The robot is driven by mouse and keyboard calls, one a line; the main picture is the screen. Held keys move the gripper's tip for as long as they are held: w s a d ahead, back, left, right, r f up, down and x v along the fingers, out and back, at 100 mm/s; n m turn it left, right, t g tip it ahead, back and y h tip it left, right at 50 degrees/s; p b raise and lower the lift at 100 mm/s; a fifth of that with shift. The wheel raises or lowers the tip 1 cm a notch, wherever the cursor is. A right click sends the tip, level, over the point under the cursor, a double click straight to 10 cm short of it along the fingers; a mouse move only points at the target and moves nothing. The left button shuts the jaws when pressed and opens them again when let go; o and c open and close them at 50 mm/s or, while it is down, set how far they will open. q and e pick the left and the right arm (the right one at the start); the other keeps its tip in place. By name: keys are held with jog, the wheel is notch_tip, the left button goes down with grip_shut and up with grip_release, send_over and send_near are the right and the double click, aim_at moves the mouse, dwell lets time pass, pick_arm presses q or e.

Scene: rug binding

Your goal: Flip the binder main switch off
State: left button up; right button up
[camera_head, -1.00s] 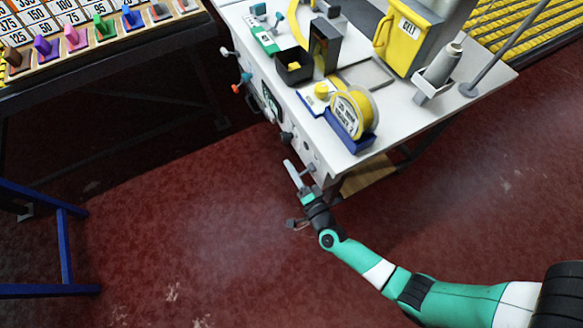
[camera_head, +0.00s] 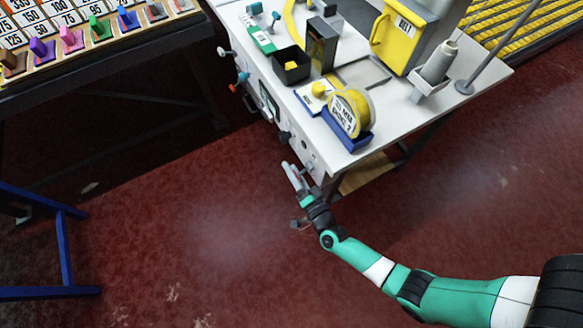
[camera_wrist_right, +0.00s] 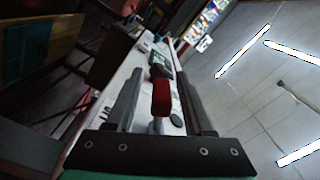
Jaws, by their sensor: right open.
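The binder's white front panel (camera_head: 297,143) carries knobs, a small display and switches. In the right wrist view, a red switch handle (camera_wrist_right: 161,97) on a pale stem stands out from the panel (camera_wrist_right: 127,68). I take it to be the main switch; I cannot pick it out in the head view. My right gripper (camera_head: 291,174) is at the near end of the panel. It is open, and in the wrist view the red handle appears between its two fingers (camera_wrist_right: 158,95), with a gap on each side. Whether either finger touches it is unclear. My left gripper is out of view.
The binder table (camera_head: 345,157) holds a yellow tape roll (camera_head: 350,112), a black bin (camera_head: 291,68) and a thread cone (camera_head: 438,66). A blue frame (camera_head: 66,250) stands at left. The red floor between is clear.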

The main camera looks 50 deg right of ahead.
jog(key=p+v, duration=0.3)
jog(key=v, duration=0.8)
